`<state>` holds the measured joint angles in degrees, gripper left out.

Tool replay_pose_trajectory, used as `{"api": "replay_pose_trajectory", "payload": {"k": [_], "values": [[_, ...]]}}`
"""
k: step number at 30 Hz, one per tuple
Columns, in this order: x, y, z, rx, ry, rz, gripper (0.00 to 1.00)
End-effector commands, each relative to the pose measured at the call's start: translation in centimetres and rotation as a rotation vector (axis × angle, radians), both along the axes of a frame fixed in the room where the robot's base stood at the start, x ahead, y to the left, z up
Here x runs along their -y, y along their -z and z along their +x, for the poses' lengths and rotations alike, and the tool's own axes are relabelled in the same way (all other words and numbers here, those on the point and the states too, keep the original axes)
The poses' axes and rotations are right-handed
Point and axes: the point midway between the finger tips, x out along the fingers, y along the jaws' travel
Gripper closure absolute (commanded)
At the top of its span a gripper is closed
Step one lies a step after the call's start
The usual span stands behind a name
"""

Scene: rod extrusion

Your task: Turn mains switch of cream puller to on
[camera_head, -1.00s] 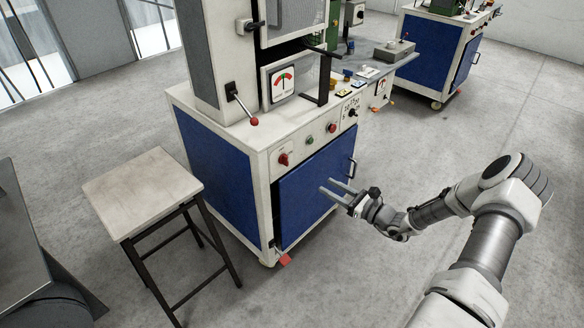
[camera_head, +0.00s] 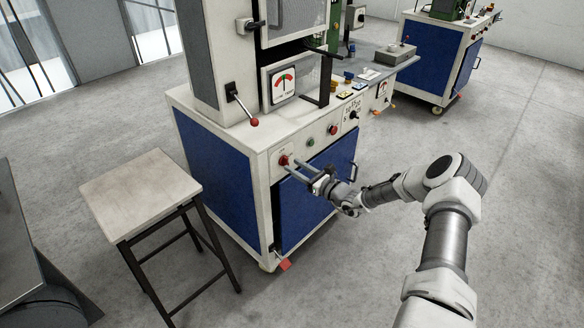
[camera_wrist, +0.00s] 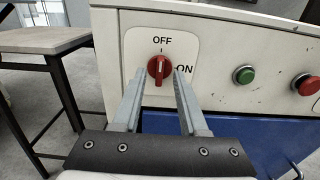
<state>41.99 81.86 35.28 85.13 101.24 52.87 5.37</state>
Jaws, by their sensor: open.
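The mains switch (camera_wrist: 159,67) is a red rotary knob on a white plate marked OFF at the top and ON at the right. Its white pointer line stands upright, toward OFF. It also shows in the head view (camera_head: 284,160) at the left of the cream puller's (camera_head: 290,135) front panel. My gripper (camera_wrist: 158,75) is open, with its two grey fingertips at the lower left and right sides of the knob. The head view shows my gripper (camera_head: 290,165) reaching the panel from the right. I cannot tell whether the fingers touch the knob.
A green button (camera_wrist: 244,75) and a red button (camera_wrist: 306,85) sit right of the switch. A lever with a red ball (camera_head: 254,122) stands above it. A stool (camera_head: 140,190) is at the left. A blue door with a handle (camera_head: 352,172) lies below the panel.

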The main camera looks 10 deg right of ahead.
Motion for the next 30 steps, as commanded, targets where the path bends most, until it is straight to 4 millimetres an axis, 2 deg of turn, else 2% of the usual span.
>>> {"api": "replay_pose_trajectory", "payload": {"k": [6,15,22,30], "values": [[-1.1,0.0,1.5,0.000,0.001,0.000,0.57],[-1.2,0.0,1.6,0.000,0.001,0.000,0.57],[-1.1,0.0,1.6,0.000,0.001,0.000,0.99],[-1.1,0.0,1.6,0.000,0.001,0.000,1.00]]}}
